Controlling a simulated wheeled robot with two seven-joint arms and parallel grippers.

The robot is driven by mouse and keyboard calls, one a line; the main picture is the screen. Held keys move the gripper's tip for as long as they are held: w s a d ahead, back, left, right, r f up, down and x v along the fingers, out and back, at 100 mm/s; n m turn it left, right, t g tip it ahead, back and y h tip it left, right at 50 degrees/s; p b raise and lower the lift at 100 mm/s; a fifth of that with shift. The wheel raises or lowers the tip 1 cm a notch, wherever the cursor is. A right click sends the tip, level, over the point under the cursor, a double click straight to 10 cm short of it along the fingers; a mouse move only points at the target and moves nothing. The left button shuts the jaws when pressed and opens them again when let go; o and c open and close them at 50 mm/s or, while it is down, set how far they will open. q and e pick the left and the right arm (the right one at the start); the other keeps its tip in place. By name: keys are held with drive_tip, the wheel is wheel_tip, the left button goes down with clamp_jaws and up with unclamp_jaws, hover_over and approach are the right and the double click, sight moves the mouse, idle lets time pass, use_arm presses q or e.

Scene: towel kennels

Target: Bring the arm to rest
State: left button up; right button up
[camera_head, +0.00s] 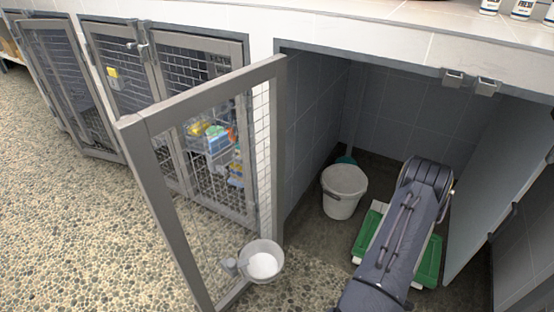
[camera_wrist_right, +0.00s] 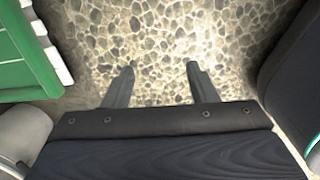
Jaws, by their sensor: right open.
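My right arm reaches down into the open kennel in the head view, over a green and white flat object on the floor. Its gripper is hidden there behind the arm. In the right wrist view my right gripper (camera_wrist_right: 160,84) has its two fingers apart with nothing between them, above the pebbled floor (camera_wrist_right: 165,40). My left arm and left gripper are not in view.
An open mesh door (camera_head: 140,128) with a bowl (camera_head: 263,262) stands left of my arm. A white bucket (camera_head: 342,194) stands inside the kennel beside the green and white object (camera_head: 365,232). It also shows in the wrist view (camera_wrist_right: 28,50). The left floor is clear.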

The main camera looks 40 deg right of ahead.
drive_tip(key=w+r+m+t, duration=0.1)
drive_tip(key=w+r+m, duration=0.1)
drive_tip(key=w+r, duration=1)
drive_tip(key=w+a+r+m+t, duration=0.1)
drive_tip(key=w+a+r, duration=0.25)
drive_tip(key=r, duration=0.35)
drive_tip(key=w+a+r+m+t, duration=0.1)
drive_tip(key=w+a+r, duration=0.1)
drive_tip(key=a+r, duration=0.35)
drive_tip(key=s+a+r+m+t+y, duration=0.1)
drive_tip(key=s+a+r+y, duration=0.15)
drive_tip(key=a+r, duration=0.65)
drive_tip(key=s+a+r+m+t+y, duration=0.15)
drive_tip(key=s+a+r, duration=0.25)
drive_tip(key=a+r, duration=0.55)
wheel_tip(320, 180, up, 33)
drive_tip(key=p, duration=3.3)
drive_tip(key=shift+s+a+n+p, duration=0.15)
drive_tip(key=shift+a+n+p, duration=0.2)
drive_tip(key=shift+a, duration=0.05)
drive_tip(key=shift+f, duration=0.15)
